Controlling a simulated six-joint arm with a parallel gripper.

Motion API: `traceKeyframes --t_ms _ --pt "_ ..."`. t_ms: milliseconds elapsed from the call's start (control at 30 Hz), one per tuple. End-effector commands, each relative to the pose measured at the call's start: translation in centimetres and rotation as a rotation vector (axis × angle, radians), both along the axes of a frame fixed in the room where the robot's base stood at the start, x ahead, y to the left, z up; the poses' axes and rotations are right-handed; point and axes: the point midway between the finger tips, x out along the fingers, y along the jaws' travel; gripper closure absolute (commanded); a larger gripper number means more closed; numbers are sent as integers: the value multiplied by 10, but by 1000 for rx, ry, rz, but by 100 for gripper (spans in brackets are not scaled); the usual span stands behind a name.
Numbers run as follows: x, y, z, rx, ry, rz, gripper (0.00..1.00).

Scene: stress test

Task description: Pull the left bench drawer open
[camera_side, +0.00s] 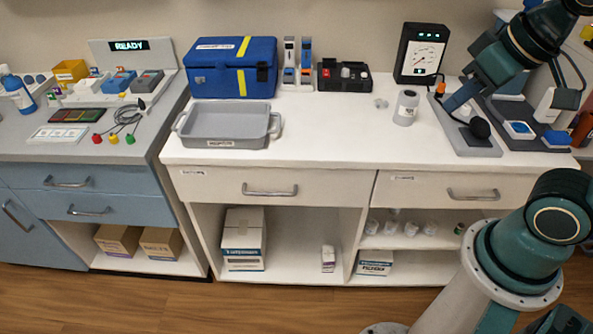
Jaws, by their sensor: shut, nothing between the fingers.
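The white bench (340,150) has two drawers under its top. Its left drawer (220,190) is wide and white, with a small label and a metal bar handle (270,190); its front looks flush and closed. The right drawer (420,193) has a similar handle (473,195) and also looks closed. My gripper (455,99) hangs at the end of my teal arm, over the right part of the bench top. It is shut and empty, well up and to the right of the left drawer's handle. The fingertips are small and hard to make out.
A grey tray (222,141) stands above the left drawer, with a blue case (230,83) behind it. A grey cup (406,108) and a black gauge (421,54) stand near my gripper. A blue-grey cabinet (95,195) with closed drawers adjoins at left. The floor (250,308) in front is clear.

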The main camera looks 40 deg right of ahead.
Motion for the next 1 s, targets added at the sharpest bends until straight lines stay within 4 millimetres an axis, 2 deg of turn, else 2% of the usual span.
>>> traceKeyframes --t_ms 467,767,1000 --pt "83 11 -17 38 57 -219 100" --pt "136 28 -43 28 67 -356 100" --pt "174 47 -73 6 58 -459 100"
